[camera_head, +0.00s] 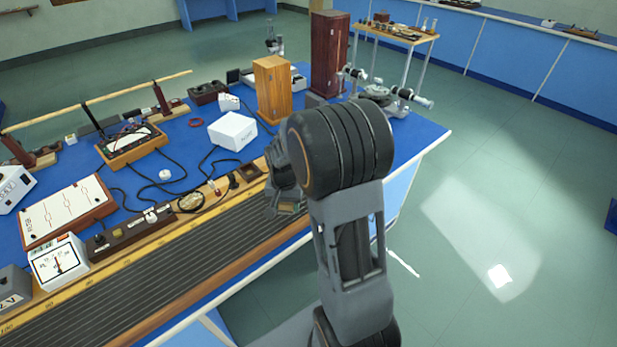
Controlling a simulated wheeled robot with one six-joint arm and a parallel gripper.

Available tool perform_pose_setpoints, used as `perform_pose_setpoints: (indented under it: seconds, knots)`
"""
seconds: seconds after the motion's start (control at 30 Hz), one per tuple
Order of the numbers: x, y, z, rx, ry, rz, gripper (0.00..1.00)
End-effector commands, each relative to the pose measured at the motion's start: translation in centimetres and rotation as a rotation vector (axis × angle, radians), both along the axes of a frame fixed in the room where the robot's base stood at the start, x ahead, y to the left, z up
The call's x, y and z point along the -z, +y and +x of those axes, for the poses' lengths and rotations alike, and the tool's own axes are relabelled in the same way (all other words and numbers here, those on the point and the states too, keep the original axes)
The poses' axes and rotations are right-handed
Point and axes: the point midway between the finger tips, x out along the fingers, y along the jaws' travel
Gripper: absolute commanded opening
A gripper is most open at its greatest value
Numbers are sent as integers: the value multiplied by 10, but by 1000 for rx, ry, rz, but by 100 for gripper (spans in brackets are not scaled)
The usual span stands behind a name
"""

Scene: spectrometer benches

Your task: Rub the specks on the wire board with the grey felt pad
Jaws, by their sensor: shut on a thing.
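The wire board (150,282) is a long dark board with fine parallel lines and a yellow scale along its far side. It lies along the near edge of the blue bench. My gripper (287,208) is over the right end of this board, partly hidden behind my own arm. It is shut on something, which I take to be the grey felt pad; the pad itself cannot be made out. I cannot tell whether it touches the board. No specks can be made out on the visible part of the board.
A white box (232,131), a light wooden case (272,90) and a dark red cabinet (329,52) stand behind my gripper. A white dial meter (60,262) and a dark block with terminals (130,232) stand along the board's far side. Black leads cross the bench (187,146).

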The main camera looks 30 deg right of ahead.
Motion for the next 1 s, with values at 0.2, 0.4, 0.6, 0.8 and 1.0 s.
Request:
perform_pose_setpoints:
  seconds: [0.2,0.4,0.6,0.8,1.0]
  knots:
    - [-24,0,1,-1,-2,0,30]
    - [-38,1,1,-2,-2,0,30]
    - [-42,1,1,-2,-1,0,30]
    - [-41,1,1,-2,-2,0,30]
    - [-41,1,1,-2,-2,0,30]
